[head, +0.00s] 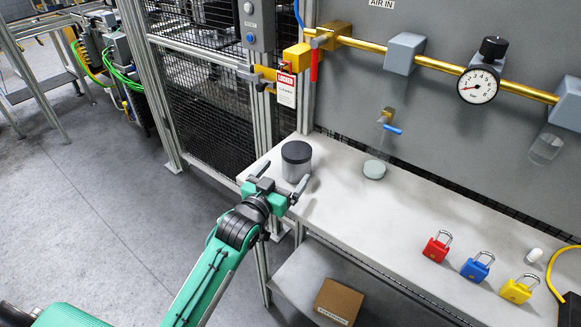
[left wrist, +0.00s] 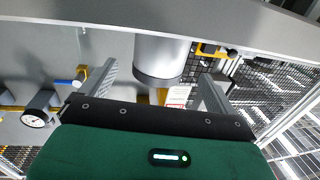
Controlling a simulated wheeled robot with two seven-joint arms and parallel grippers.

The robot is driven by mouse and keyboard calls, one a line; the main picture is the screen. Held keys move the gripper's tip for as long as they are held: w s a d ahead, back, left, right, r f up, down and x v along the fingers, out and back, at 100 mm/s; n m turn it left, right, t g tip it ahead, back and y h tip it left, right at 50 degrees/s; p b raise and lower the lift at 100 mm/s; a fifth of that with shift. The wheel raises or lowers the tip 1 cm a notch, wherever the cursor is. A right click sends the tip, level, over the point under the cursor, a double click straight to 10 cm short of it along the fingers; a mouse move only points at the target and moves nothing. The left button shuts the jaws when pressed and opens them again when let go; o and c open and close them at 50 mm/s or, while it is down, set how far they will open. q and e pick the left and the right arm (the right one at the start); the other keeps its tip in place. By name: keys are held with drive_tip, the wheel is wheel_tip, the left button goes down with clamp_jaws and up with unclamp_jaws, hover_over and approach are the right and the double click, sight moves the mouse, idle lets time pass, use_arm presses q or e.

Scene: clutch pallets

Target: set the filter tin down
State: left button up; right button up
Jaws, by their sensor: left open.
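The filter tin (head: 296,171), a grey cylinder with a black lid, stands upright on the left end of the light bench (head: 385,226). My left gripper (head: 281,180) is open at the bench's left corner, its fingers pointing at the tin. In the left wrist view, which looks upside down, the tin (left wrist: 162,58) shows between the two spread fingers of the gripper (left wrist: 157,80), with a gap on each side. Whether the fingertips reach past the tin's sides is hard to tell. My right gripper is not in view.
Red (head: 437,246), blue (head: 477,266) and yellow (head: 518,289) padlocks stand at the bench's right. A cardboard box (head: 338,302) sits on the lower shelf. The bench's middle is clear.

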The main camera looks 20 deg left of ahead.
use_arm(q)
drive_tip(key=s+a+f+g+y, duration=0.1)
drive_tip(key=s+f+g, duration=0.45)
drive_tip(key=s, duration=0.55)
drive_tip(key=s+a+f+g+y, duration=0.1)
drive_tip(key=s+f+g, duration=0.4)
drive_tip(key=s, duration=0.6)
drive_tip(key=s+a+f+g+y, duration=0.1)
drive_tip(key=s+f+g, duration=0.3)
drive_tip(key=s+f, duration=0.55)
wheel_tip(320, 180, down, 26)
drive_tip(key=s+p, duration=0.2)
drive_tip(key=s, duration=0.1)
drive_tip(key=s+a+f+g+p, duration=0.1)
drive_tip(key=s+f, duration=0.7)
drive_tip(key=s, duration=0.1)
drive_tip(key=s+a+f+g+p, duration=0.1)
drive_tip(key=s+a+f, duration=0.1)
drive_tip(key=s+f, duration=0.7)
drive_tip(key=shift+s+a+f, duration=0.2)
drive_tip(key=shift+s+a, duration=0.1)
drive_tip(key=shift+s, duration=0.05)
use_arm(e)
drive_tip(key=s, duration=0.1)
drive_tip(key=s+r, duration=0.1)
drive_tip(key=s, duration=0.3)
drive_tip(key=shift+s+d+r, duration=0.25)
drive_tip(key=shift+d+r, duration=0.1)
